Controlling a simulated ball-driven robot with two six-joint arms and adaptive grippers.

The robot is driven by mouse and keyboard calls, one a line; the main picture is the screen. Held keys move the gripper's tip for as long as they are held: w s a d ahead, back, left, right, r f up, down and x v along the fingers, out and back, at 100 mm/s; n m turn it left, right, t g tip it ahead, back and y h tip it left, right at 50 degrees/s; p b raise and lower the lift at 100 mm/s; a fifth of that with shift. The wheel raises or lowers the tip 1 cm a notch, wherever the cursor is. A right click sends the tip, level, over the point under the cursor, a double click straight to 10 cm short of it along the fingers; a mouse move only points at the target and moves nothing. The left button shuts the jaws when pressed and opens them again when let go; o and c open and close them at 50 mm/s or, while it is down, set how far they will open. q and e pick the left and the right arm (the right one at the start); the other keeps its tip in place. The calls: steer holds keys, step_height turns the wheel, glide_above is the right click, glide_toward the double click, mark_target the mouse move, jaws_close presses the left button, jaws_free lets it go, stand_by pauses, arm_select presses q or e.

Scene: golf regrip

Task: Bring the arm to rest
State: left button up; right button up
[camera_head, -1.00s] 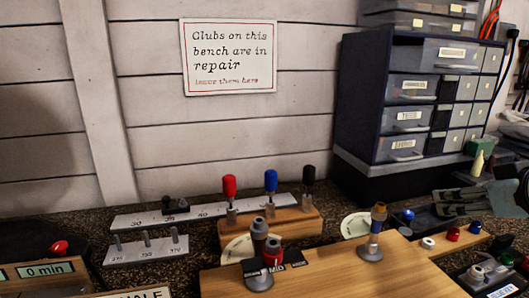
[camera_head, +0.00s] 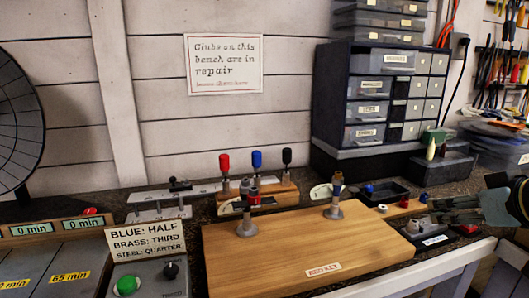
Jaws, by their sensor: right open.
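My right gripper (camera_head: 452,210) is at the right edge of the head view, with its grey fingers reaching left. It is open, and I see nothing held between the fingers. It appears over or beside the right end of the bench, near a small white-labelled block (camera_head: 432,240); its exact height is unclear. My left gripper is not in view.
A wooden board (camera_head: 300,245) labelled "RED KEY" carries two upright metal posts (camera_head: 335,205). Behind it stand red, blue and black handled tools (camera_head: 224,165). A drawer cabinet (camera_head: 375,100) stands behind. A sign (camera_head: 146,238) and a green-button box (camera_head: 150,280) are left.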

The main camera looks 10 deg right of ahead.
steer(key=s+a+f+g, duration=0.4)
steer(key=s+a+f, duration=0.2)
steer(key=s+a, duration=0.3)
steer(key=s+a+f+g, duration=0.3)
steer(key=s+a+f, duration=0.25)
steer(key=s, duration=0.55)
steer(key=s+d+f+g+b, duration=0.1)
steer(key=s+f+b, duration=0.15)
steer(key=f, duration=1.45)
steer(key=s+d+f+g+b, duration=0.1)
steer(key=f+b, duration=0.3)
steer(key=f, duration=1.4)
arm_select(q)
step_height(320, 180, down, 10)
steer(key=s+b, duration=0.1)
steer(key=b, duration=0.2)
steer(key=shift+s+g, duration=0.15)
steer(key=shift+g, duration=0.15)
arm_select(e)
steer(key=s+d+f+g, duration=0.1)
steer(key=s+f, duration=1.6)
steer(key=shift+f, duration=0.1)
